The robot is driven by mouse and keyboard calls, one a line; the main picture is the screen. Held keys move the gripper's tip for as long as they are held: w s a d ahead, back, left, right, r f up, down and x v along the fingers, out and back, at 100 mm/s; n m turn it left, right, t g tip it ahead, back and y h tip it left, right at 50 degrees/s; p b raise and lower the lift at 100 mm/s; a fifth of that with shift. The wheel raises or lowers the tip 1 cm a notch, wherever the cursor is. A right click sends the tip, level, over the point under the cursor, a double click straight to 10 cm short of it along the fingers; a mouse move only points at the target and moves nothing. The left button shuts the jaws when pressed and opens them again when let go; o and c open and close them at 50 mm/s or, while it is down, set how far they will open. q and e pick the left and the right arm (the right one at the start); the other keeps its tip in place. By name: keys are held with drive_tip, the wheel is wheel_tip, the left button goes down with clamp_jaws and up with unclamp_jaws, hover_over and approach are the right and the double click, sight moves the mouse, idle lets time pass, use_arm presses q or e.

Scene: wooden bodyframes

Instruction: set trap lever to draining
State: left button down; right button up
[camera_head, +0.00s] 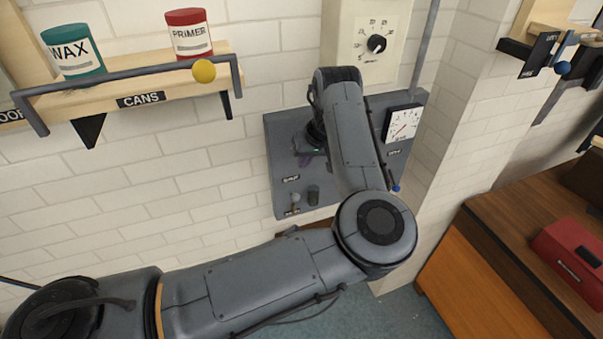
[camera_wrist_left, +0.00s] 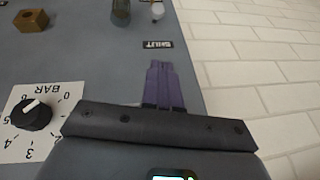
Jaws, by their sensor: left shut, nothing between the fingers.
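A small lever with a pale ball tip (camera_head: 295,197) sits low on the grey wall panel (camera_head: 284,150), between two small labels; I take it for the trap lever. Its pale ball also shows at the top edge of the left wrist view (camera_wrist_left: 157,11), past a label that seems to read SHUT (camera_wrist_left: 158,44). My left gripper (camera_head: 306,161) is in front of the panel, above the lever and apart from it. Its purple fingers (camera_wrist_left: 160,84) are shut and empty, pointing toward the label. My left forearm hides the middle of the panel. My right gripper is not in view.
A dark stub (camera_head: 313,195) stands right beside the lever. A square gauge (camera_head: 403,123) is on the panel's right, and a dial box (camera_head: 376,44) above. A shelf (camera_head: 150,88) with a rail and cans is at the upper left. A brown bench (camera_head: 500,260) is at right.

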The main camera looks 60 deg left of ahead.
use_arm(q)
drive_tip(key=w, duration=0.1)
hover_over(297, 194)
drive_tip(key=w+a, duration=0.1)
drive_tip(key=f, duration=0.8)
drive_tip(key=shift+a+f+p, duration=0.2)
drive_tip(key=shift+f+p, duration=0.1)
drive_tip(key=shift+f, duration=0.1)
drive_tip(key=f, duration=0.1)
drive_tip(key=d+f, duration=0.1)
drive_tip(key=shift+s+f+p, duration=0.3)
drive_tip(key=shift+s, duration=0.05)
drive_tip(key=shift+s+d+f, duration=0.1)
drive_tip(key=shift+d+f, duration=0.1)
drive_tip(key=shift+f, duration=0.25)
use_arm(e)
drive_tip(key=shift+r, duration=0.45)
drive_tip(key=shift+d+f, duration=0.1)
